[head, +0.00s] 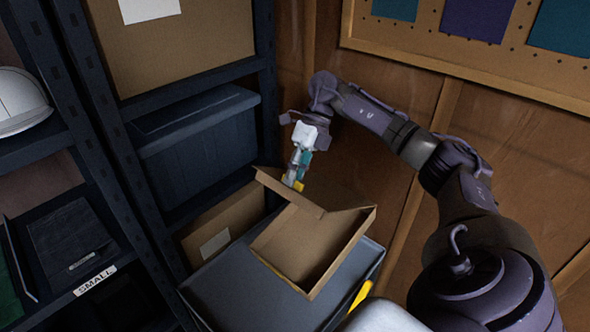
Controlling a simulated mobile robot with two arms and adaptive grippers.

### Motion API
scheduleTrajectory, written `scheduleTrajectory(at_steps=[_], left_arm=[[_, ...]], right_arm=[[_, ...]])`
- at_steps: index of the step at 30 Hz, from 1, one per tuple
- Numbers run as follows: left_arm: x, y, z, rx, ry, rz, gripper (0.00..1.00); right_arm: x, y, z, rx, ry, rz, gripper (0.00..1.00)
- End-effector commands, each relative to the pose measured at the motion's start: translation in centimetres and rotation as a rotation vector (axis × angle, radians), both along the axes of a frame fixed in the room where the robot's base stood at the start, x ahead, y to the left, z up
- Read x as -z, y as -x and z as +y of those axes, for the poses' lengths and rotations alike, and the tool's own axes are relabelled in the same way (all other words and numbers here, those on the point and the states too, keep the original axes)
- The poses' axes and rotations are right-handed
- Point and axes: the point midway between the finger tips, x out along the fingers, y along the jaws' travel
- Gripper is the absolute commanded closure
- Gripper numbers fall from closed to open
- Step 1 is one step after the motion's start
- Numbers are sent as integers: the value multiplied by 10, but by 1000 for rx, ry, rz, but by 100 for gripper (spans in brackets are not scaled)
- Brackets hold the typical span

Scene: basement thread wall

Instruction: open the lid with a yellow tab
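A cardboard box (311,243) sits on a dark grey surface, its inside showing. A narrow cardboard panel (288,191), probably the lid seen nearly edge-on, stands tilted up along the box's far left side. A small yellow tab (293,184) shows just behind this panel's upper edge. My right gripper (296,169) points down at the yellow tab, very close to it or touching. Its fingertips are small and partly hidden by the panel, so I cannot tell whether they are open or shut. My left gripper is not in view.
A dark grey tray or bin top (235,290) lies under the box, with a yellow piece (361,294) at its right. A dark metal shelf (110,160) holding boxes and bins stands close on the left. A wooden wall with a pegboard (470,60) is behind my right arm.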

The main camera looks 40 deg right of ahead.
Motion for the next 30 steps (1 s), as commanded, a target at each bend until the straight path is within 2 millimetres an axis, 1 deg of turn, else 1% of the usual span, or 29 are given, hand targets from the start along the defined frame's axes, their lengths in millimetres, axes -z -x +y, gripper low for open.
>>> scheduleTrajectory(at_steps=[1, 2, 3, 14, 17, 20, 22, 30], left_arm=[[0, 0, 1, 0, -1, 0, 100], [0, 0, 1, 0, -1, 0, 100], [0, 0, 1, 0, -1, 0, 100], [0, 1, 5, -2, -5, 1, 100], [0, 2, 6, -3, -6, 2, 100], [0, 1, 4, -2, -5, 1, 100], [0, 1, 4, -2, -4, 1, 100], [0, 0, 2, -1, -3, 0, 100]], right_arm=[[0, 0, 0, 1, 0, -1, 70], [0, 0, 0, 1, 0, -1, 65], [0, 0, 0, 1, -1, -1, 62], [0, 0, 0, 0, -1, -1, 62], [-4, -1, -2, 0, 0, -2, 62], [-14, -2, -8, 1, 0, -4, 62], [-25, -2, -15, 2, -1, -6, 62], [-79, -5, -48, 3, -3, -7, 62]])
